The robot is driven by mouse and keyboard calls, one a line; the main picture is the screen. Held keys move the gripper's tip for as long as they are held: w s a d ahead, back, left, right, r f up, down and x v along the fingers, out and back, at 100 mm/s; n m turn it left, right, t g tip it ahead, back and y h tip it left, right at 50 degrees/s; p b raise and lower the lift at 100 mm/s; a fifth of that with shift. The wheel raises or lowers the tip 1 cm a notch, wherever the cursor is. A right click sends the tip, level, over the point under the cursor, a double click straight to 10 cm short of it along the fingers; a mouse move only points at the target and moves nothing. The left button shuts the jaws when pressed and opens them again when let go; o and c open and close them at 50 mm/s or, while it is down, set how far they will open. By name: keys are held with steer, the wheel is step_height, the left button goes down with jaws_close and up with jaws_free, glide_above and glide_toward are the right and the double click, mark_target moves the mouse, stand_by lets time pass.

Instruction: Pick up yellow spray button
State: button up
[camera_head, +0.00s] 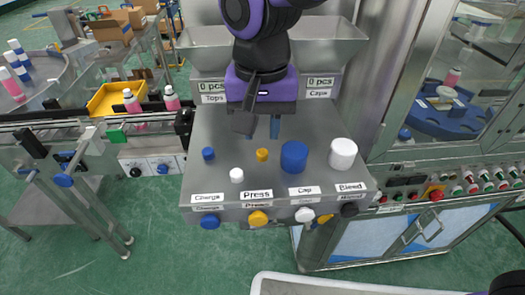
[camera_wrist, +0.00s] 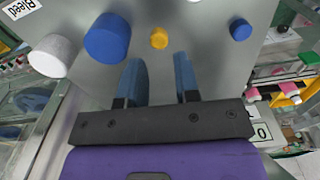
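The yellow spray button (camera_head: 262,155) is a small cylinder standing on the grey metal work surface (camera_head: 222,130), between the small blue button and the large blue cap. In the wrist view the yellow button (camera_wrist: 159,38) is beyond my fingertips, roughly in line with the gap between them. My gripper (camera_head: 263,128) has two blue fingers set apart, with nothing between them. In the wrist view my gripper (camera_wrist: 158,68) is also open and does not touch the button.
A small blue button (camera_head: 208,154) and small white button (camera_head: 237,175) stand left of it. A large blue cap (camera_head: 294,156) and large white cap (camera_head: 343,153) stand right. Labelled knobs, one yellow (camera_head: 258,219), line the front panel. A steel hopper (camera_head: 335,40) rises behind.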

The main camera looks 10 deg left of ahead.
mark_target(262, 158)
step_height(262, 158, down, 5)
steer(key=shift+d, duration=0.1)
stand_by(0.3)
jaws_close()
